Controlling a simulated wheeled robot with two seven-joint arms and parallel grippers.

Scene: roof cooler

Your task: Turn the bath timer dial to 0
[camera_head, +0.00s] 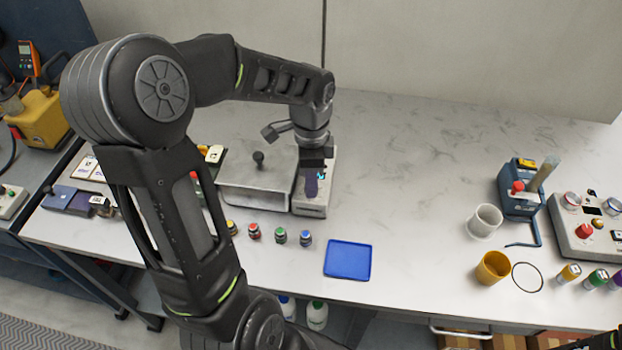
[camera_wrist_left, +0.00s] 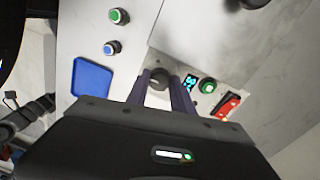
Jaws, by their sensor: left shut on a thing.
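The bath timer dial (camera_wrist_left: 158,78) is a dark round knob on the light control panel (camera_head: 312,207) at the right end of the metal bath (camera_head: 240,188). My left gripper (camera_wrist_left: 166,80) points down over the panel. Its two purple fingers are shut on the dial, one on each side, in the left wrist view. In the head view the gripper (camera_head: 312,184) covers the dial. A small lit display (camera_wrist_left: 193,86) sits beside the dial, but its digits are too small to read. The dial's pointer is also unclear.
Several small capped bottles (camera_head: 280,236) and a blue tray (camera_head: 348,260) stand in front. The bath lid has a black knob (camera_head: 258,157).

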